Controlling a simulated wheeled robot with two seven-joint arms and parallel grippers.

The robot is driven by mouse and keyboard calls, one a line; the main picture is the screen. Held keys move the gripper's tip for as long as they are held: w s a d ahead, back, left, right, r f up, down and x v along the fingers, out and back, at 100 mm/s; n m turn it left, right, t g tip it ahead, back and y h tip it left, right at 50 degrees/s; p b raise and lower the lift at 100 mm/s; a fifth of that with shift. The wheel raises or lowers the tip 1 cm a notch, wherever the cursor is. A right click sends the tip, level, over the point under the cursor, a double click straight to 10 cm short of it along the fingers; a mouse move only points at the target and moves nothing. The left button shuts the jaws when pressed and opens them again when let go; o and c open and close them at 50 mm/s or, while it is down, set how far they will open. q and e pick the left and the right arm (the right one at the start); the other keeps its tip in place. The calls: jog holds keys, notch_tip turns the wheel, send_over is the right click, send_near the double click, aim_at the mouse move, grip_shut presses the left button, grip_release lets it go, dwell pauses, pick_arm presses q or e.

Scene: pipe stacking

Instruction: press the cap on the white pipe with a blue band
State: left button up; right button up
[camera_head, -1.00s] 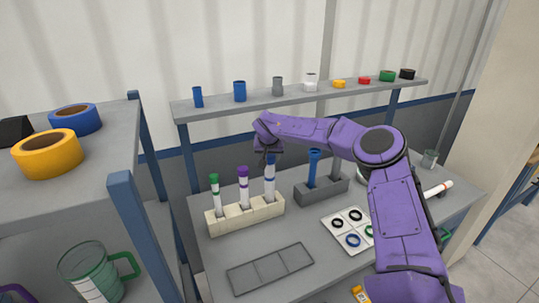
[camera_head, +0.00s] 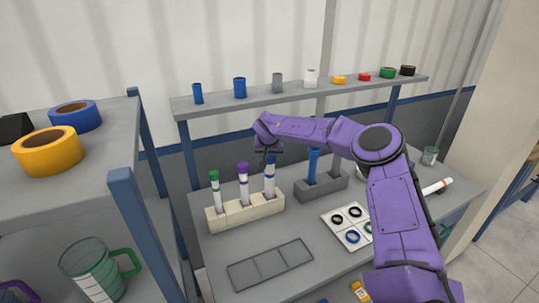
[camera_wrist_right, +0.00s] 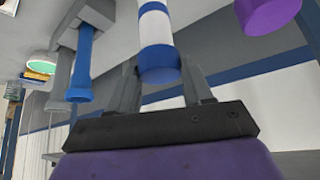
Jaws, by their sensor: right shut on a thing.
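The white pipe with a blue band (camera_head: 269,183) stands upright in the right-hand slot of the cream rack (camera_head: 245,213). Its blue cap (camera_wrist_right: 160,65) sits at the pipe's upper end. In the wrist view the cap lies between the fingers and the pipe's white and blue part (camera_wrist_right: 155,30) runs on past it. My right gripper (camera_head: 267,156) is at the top of this pipe, shut on the cap. Whether the cap is fully seated cannot be told. My left gripper is not in view.
Beside it in the rack stand a purple-capped pipe (camera_head: 243,185) and a green-capped pipe (camera_head: 215,190). A grey block (camera_head: 322,187) holding a blue tube (camera_head: 313,165) is to the right. A flat grey tray (camera_head: 270,264) and a white ring tray (camera_head: 347,226) lie in front.

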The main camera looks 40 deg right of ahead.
jog(key=shift+f, duration=0.7)
jog(key=o, duration=1.5)
jog(key=shift+c, duration=0.2)
jog(key=shift+r, duration=0.15)
notch_tip(320, 180, up, 3)
jog(key=p, duration=0.3)
jog(key=shift+r, duration=1.95)
